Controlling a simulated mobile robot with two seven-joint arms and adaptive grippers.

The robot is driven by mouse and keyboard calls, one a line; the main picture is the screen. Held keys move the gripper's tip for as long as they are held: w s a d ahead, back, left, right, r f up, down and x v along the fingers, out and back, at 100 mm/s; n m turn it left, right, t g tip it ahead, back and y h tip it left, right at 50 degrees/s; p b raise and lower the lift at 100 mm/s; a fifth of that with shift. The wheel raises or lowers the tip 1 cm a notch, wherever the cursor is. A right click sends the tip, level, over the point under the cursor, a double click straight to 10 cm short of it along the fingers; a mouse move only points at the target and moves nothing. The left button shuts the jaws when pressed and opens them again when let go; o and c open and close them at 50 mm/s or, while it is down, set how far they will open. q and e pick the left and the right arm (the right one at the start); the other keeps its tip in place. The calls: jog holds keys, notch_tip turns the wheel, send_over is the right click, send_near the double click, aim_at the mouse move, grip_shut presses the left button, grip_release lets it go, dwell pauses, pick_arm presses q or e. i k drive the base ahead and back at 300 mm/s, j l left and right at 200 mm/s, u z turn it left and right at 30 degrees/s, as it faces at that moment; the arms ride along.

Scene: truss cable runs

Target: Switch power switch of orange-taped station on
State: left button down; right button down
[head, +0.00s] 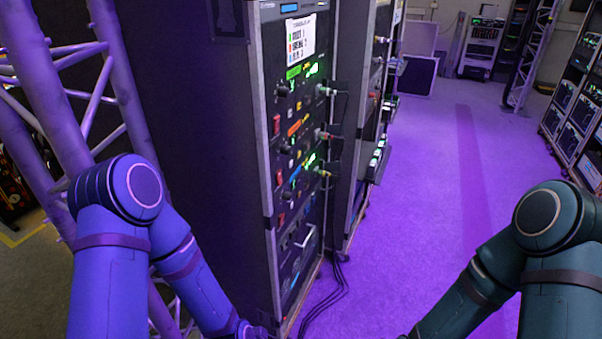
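The orange tape (295,128) is on the middle station in the front of a tall black rack. A red switch (278,177) sits at the left edge of the panel, below the orange tape and near the blue tape (295,171). Another red switch (276,125) is higher, under the green tape (293,72). The on or off position of either switch is too small to tell. My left arm reaches toward the rack's foot at the bottom, and my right arm enters at the lower right. Both grippers are outside the view.
Cable plugs (325,134) stick out of the rack's right side, and black cables (335,285) run to the floor. A purple truss (70,100) stands at left. A second rack (350,120) stands behind. The purple-lit floor (430,200) at right is clear.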

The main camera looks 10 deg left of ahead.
aim_at(280, 178)
jog(key=i+l, duration=0.8)
jog(key=i+j+u, duration=0.05)
jog(key=i, duration=0.05)
